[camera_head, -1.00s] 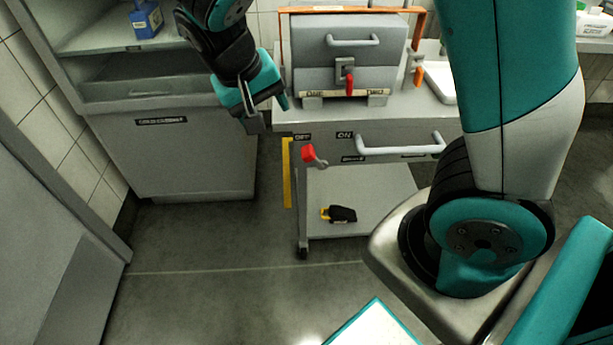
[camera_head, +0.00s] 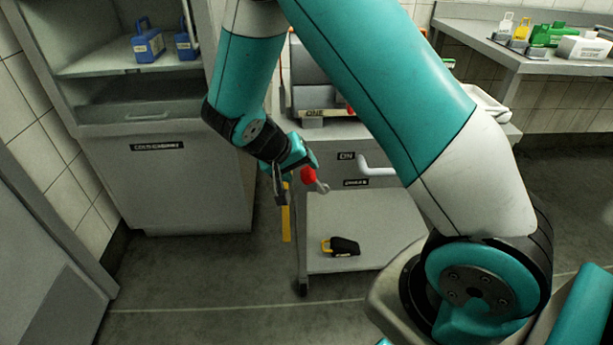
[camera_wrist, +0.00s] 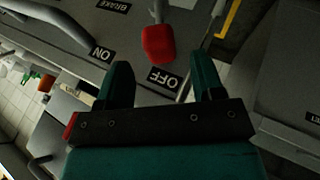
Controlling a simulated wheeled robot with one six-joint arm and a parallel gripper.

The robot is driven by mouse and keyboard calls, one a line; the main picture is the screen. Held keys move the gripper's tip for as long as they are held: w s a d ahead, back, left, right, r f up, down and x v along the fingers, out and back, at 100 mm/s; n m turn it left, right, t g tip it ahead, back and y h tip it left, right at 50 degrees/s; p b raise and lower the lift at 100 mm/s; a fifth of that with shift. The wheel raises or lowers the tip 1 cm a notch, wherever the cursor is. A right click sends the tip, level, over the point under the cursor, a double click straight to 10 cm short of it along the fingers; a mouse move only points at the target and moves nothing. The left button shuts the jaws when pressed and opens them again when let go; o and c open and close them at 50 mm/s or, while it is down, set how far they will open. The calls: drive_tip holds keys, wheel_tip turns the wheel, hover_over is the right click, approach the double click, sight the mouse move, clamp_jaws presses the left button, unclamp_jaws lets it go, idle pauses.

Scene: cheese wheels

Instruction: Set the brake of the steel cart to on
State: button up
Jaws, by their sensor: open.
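The steel cart (camera_head: 405,235) stands in the middle of the head view. Its brake lever has a red knob (camera_head: 309,175) on a metal arm, at the left of the cart's front. The knob points up and left, on the OFF side. In the wrist view the red knob (camera_wrist: 158,44) is near the OFF label (camera_wrist: 165,78), with the ON label (camera_wrist: 102,53) further left. The OFF label is hidden in the head view.
A cart handle (camera_head: 378,170) projects to the right of the lever. A black and yellow object (camera_head: 341,246) lies on the lower shelf. A grey cabinet (camera_head: 190,195) stands left, with a yellow strip (camera_head: 286,220) between. Open floor lies in front.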

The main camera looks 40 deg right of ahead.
sight(305, 173)
drive_tip(key=shift+x, duration=2.2)
drive_tip(key=shift+c, duration=0.4)
clamp_jaws()
